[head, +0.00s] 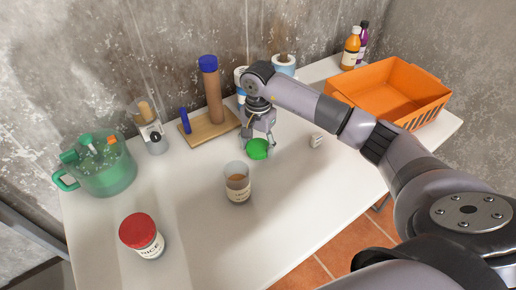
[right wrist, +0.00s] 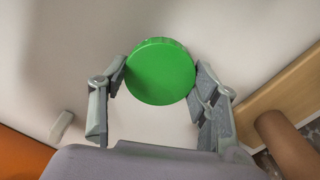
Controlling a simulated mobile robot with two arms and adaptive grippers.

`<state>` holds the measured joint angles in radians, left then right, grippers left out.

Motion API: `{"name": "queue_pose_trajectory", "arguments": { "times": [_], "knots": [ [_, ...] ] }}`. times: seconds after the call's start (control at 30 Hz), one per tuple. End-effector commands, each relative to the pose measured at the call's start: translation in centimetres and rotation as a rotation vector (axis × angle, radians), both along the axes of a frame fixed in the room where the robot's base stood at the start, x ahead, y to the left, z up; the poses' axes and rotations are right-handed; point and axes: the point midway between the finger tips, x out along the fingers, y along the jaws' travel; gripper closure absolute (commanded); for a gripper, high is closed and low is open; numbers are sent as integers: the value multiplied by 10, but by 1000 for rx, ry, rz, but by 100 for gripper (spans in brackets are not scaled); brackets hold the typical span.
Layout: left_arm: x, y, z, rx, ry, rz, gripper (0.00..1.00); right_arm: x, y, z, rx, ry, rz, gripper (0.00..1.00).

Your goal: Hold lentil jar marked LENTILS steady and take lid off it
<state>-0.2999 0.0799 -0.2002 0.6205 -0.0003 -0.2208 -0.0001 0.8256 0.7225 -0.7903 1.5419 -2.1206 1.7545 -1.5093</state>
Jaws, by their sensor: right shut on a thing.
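The lentil jar (head: 238,188) stands upright and open near the middle of the white table, with a pale label and brown contents; the label is too small to read surely. My right gripper (head: 258,148) is shut on a round green lid (head: 257,150), behind and to the right of the jar and apart from it. In the right wrist view the green lid (right wrist: 160,72) sits between the two fingers of the right gripper (right wrist: 160,80). I cannot tell whether the lid touches the table. My left gripper is not in view.
A red-lidded jar (head: 147,240) stands front left. A green jug (head: 105,175) is at left. A wooden board (head: 212,132) with a tall brown, blue-topped mill (head: 211,90) lies behind. An orange crate (head: 425,108) is at right. A small whitish object (head: 316,141) lies right of the gripper.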

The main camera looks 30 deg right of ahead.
Motion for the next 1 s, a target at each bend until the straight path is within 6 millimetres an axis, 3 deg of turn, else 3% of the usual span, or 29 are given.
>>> {"name": "queue_pose_trajectory", "arguments": {
  "times": [0.13, 0.53, 0.57, 0.83, 1.0],
  "knots": [
    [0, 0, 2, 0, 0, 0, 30, 0, 1, -21, 1, 2, 0, 77],
    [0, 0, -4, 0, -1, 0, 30, 0, 0, -28, 0, 0, 1, 77],
    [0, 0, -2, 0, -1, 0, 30, 0, 0, -26, 0, -1, 1, 41],
    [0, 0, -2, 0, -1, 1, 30, 0, 0, -26, 0, 0, 1, 23],
    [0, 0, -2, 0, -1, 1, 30, 0, 1, -26, 0, 0, 1, 23]
  ]
}}
